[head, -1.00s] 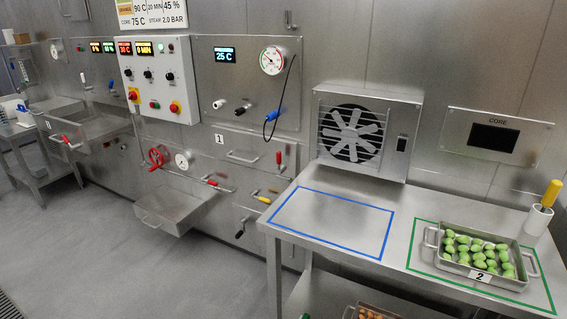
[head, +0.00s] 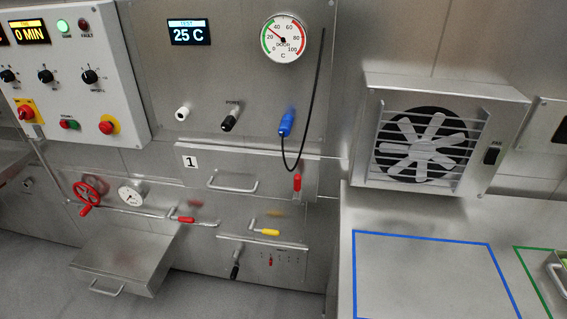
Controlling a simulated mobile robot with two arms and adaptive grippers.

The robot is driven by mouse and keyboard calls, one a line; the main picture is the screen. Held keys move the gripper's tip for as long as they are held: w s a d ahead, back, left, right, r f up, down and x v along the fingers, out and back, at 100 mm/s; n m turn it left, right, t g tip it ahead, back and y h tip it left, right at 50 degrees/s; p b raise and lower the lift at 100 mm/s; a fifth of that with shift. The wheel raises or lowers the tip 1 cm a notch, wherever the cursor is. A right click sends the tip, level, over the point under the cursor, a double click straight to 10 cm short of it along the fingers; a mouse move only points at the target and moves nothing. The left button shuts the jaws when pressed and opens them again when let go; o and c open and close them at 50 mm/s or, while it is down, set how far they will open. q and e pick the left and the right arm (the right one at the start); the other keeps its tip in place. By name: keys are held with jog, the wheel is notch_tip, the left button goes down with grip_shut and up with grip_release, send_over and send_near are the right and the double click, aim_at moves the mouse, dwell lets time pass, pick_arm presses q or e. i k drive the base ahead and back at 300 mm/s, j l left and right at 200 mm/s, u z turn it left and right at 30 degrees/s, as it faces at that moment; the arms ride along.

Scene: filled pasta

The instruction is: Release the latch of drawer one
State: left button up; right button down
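Drawer one (head: 274,180) is a steel front in the wall panel, marked with a white "1" label (head: 190,162). It looks closed. A bar handle (head: 232,182) sits across its middle. Neither of my grippers is in the head view, and nothing touches the latch or the handle.
A blue probe (head: 286,122) on a black cable hangs just above the drawer. Below are a red valve wheel (head: 88,191), red and yellow levers, and a protruding steel tray (head: 125,262). A steel table (head: 420,215) and fan unit (head: 440,140) stand at right.

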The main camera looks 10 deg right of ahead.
aim_at(296, 198)
jog(key=i+j+z, duration=0.1)
jog(key=i+j, duration=0.25)
jog(key=j, duration=0.15)
jog(key=i+j+z, duration=0.1)
jog(key=i+j, duration=0.25)
jog(key=j, duration=0.15)
